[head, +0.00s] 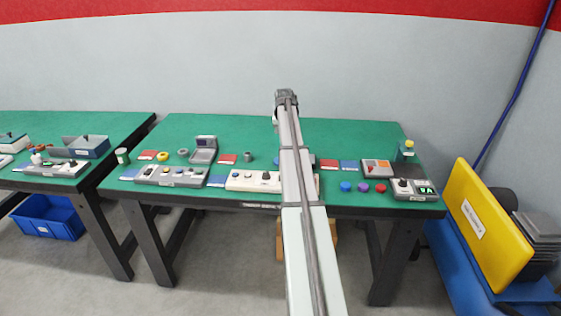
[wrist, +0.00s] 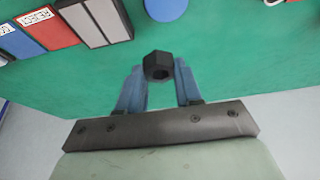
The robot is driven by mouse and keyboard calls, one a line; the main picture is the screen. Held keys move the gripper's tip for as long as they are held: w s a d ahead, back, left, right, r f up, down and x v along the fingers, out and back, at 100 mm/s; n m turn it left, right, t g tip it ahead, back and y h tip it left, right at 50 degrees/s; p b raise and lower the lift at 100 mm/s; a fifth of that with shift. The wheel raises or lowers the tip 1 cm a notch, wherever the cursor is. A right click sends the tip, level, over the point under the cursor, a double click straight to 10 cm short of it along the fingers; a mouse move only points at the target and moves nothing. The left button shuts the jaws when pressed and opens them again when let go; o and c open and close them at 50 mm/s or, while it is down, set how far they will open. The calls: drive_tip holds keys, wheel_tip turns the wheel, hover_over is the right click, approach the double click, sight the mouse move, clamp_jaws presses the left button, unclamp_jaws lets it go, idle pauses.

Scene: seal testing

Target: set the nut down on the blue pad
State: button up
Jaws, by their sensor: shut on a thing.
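My gripper (wrist: 160,78) is shut on a dark hexagonal nut (wrist: 157,66), held between its two blue fingers over the green table. In the head view my own arm hides the fingers and nut. Several blue pads lie on the table: one on the left (head: 128,174), one left of centre (head: 217,181) and one on the right (head: 349,164). The wrist view shows a labelled blue pad (wrist: 17,45) beside a labelled red pad (wrist: 43,27), both apart from the nut. I cannot tell which blue pad is meant.
A blue disc (wrist: 165,8) lies just beyond the nut. A dark-framed device with pale plates (wrist: 95,22) stands beside the red pad. The green table's back (head: 340,133) is clear.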

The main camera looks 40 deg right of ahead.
drive_tip(key=shift+w+a+f+n+t+y, duration=0.25)
drive_tip(key=shift+f+n, duration=0.55)
drive_tip(key=shift+f, duration=0.85)
drive_tip(key=shift+s+a+f+n+t+y, duration=0.1)
drive_tip(key=shift+a+f+n+y, duration=0.25)
drive_tip(key=shift+f+n, duration=0.9)
drive_tip(key=shift+w+a+f+n+t+y, duration=0.2)
drive_tip(key=shift+a+f+n, duration=0.15)
drive_tip(key=shift+f, duration=1.75)
drive_tip(key=shift+f, duration=0.1)
drive_tip(key=o, duration=1.1)
drive_tip(key=v, duration=1.2)
